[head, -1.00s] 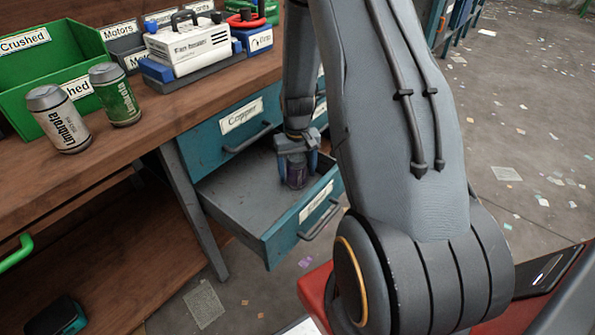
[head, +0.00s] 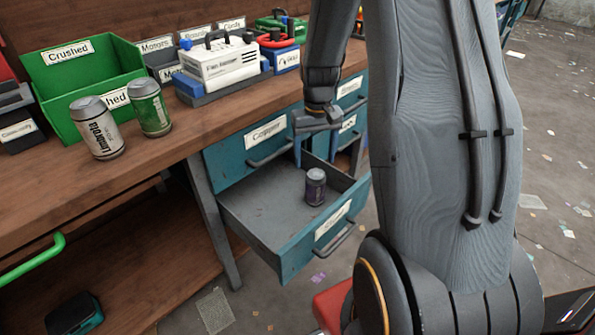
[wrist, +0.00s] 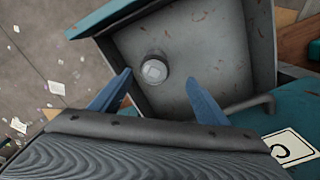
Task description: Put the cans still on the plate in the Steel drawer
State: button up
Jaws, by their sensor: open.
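A small purple can (head: 315,187) stands upright inside the open lower drawer (head: 262,237), towards its front. Its pale round top (wrist: 153,71) shows in the wrist view. The drawer's front label is too small to read. My gripper (head: 316,152) is above the drawer with its blue fingers apart and empty, clear of the can. A white can (head: 97,128) and a green can (head: 149,108) stand on the wooden bench at the left. I see no plate in these views.
The closed Copper drawer (head: 240,145) is above the open one. A green Crushed bin (head: 80,70) and a white-and-blue device (head: 220,65) stand on the bench. A green handle (head: 35,253) juts out at the left. The rest of the open drawer's floor is clear.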

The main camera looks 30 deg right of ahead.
jog(key=s+a+r+n, duration=0.2)
jog(key=s+a+r, duration=0.2)
jog(key=a+r, duration=0.5)
jog(key=s+a+r+n, duration=0.1)
jog(key=s+a+r, duration=0.3)
jog(key=s+a, duration=0.3)
jog(key=s+a+r+n, duration=0.2)
jog(key=s+a+r, duration=0.2)
jog(key=s+a, duration=0.4)
jog(key=s, duration=0.3)
jog(key=shift+s+y, duration=0.3)
jog(key=shift+s, duration=0.05)
jog(key=d+r+m+p, duration=0.2)
jog(key=d+r+p, duration=0.6)
jog(key=p, duration=0.7)
jog(key=shift+d, duration=0.2)
jog(key=shift+c, duration=0.2)
